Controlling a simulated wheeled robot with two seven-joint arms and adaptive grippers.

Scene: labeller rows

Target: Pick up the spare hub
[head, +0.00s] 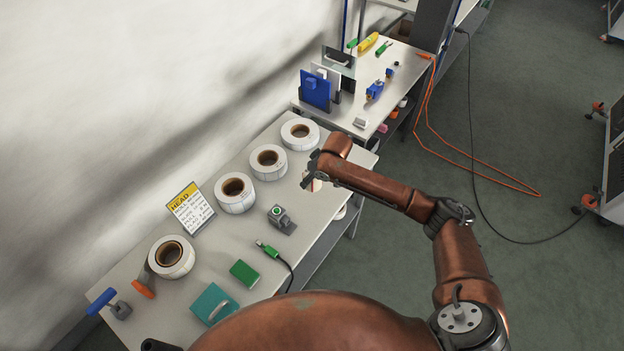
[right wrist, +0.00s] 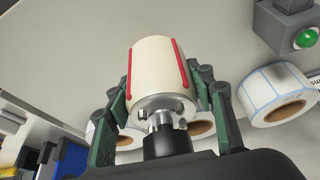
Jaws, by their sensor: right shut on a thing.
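The spare hub, a cream cylinder (right wrist: 156,68) with red stripes and a silver metal end, sits between the green-grey fingers of my right gripper (right wrist: 162,92) in the right wrist view. Both fingers press on its sides, so the gripper is shut on it. In the head view my right gripper (head: 313,175) is over the right end of the near table, and it hides most of the hub (head: 314,185). I cannot tell whether the hub touches the tabletop. My left gripper is not in view.
Several label rolls (head: 235,193) stand along the near table (head: 330,222). A yellow-topped sign (head: 190,208), a grey block with a green button (head: 281,219), a green plug (head: 267,249) and a teal box (head: 214,304) are there too. A second table (head: 352,113) holds panels and tools.

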